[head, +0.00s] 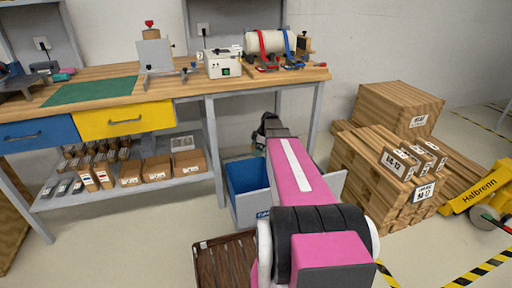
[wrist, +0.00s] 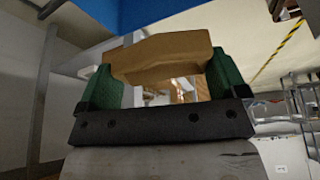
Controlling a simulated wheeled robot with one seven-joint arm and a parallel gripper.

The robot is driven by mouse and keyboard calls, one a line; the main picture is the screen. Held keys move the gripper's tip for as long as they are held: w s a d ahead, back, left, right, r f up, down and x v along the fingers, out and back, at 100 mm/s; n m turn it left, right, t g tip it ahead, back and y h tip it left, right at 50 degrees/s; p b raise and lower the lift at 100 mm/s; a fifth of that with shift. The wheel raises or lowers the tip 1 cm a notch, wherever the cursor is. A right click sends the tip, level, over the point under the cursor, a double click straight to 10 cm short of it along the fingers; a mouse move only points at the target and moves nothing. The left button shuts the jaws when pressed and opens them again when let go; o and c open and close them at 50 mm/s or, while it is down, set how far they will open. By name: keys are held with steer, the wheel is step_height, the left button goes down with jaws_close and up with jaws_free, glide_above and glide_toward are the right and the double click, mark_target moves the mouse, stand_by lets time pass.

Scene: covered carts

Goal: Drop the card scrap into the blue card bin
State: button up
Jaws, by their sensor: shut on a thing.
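The card scrap (wrist: 165,55) is a brown, folded-looking piece held between the green fingers of my gripper (wrist: 162,66) in the wrist view. In the head view my gripper (head: 267,128) is small and dark at the far end of my pink arm, and I cannot make out the scrap there. The blue card bin (head: 246,176) stands on the floor beside the workbench leg, with a blue inside and a grey front. My arm hides its right part. My gripper appears above and behind the bin in the picture. A blue surface (wrist: 160,12) fills the top of the wrist view.
The workbench (head: 200,85) stands behind, with a shelf (head: 130,186) of small boxes below. A brown slatted crate (head: 203,245) is on the floor in front of the bin. Stacked wooden blocks (head: 380,170) and a yellow machine (head: 465,195) stand to the right.

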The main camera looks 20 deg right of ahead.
step_height(320, 180, down, 5)
steer(key=shift+r, duration=0.15)
stand_by(0.3)
steer(key=o, duration=0.6)
steer(key=shift+v, duration=5.4)
steer(key=s+a+f+m+h, duration=0.1)
steer(key=s+a+m, duration=0.3)
steer(key=s+a, duration=0.2)
steer(key=s+a+f+m+h, duration=0.1)
steer(key=s+a+f+m, duration=0.1)
steer(key=s+a+m, duration=0.3)
steer(key=s+a+f+m+g+h, duration=0.1)
steer(key=s+a+m, duration=0.4)
steer(key=s, duration=0.5)
steer(key=shift+s+a+f+h, duration=0.1)
steer(key=shift+a+f+h, duration=0.25)
steer(key=shift+a, duration=0.15)
steer(key=shift+s+a+f+h, duration=0.1)
steer(key=shift+a+f+h, duration=0.2)
steer(key=shift+a, duration=0.2)
steer(key=shift+s+a+f+m, duration=0.1)
steer(key=shift+s+a+m, duration=0.1)
steer(key=shift+m, duration=0.3)
